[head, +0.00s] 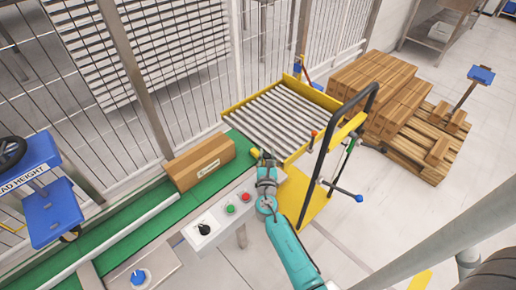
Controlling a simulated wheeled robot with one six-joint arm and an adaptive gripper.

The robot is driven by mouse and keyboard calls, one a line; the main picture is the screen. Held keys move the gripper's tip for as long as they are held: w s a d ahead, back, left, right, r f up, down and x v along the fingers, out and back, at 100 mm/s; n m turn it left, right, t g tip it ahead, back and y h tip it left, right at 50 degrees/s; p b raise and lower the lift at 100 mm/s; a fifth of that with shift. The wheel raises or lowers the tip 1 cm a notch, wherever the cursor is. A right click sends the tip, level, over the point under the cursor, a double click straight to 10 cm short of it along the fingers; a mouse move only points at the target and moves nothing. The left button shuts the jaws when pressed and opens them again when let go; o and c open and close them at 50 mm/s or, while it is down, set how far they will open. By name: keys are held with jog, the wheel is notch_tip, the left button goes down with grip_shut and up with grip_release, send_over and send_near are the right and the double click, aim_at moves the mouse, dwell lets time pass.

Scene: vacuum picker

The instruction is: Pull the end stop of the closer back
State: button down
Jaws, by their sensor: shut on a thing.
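My gripper (267,157) is at the right end of the green conveyor belt (125,215), by the near left corner of the yellow-framed roller table. Its fingers are shut on a small part there, which looks to be the end stop; the fingers hide most of it. My teal arm reaches up to it from the bottom of the head view. A brown cardboard box (200,162) lies on the belt to the left of my gripper, apart from it. A grey control panel (220,212) with a black knob and green and red buttons stands just in front of the belt.
The roller table (285,118) has a yellow rim. A yellow trolley with a dark upright handle (327,150) stands close to the right of my arm. Stacked boxes (370,85) and wooden pallets (425,150) are farther right. A wire fence runs behind the belt.

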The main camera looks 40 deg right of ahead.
jog(key=s, duration=0.5)
jog(key=shift+d, duration=0.15)
jog(key=c, duration=0.8)
grip_release()
jog(key=v, duration=1.2)
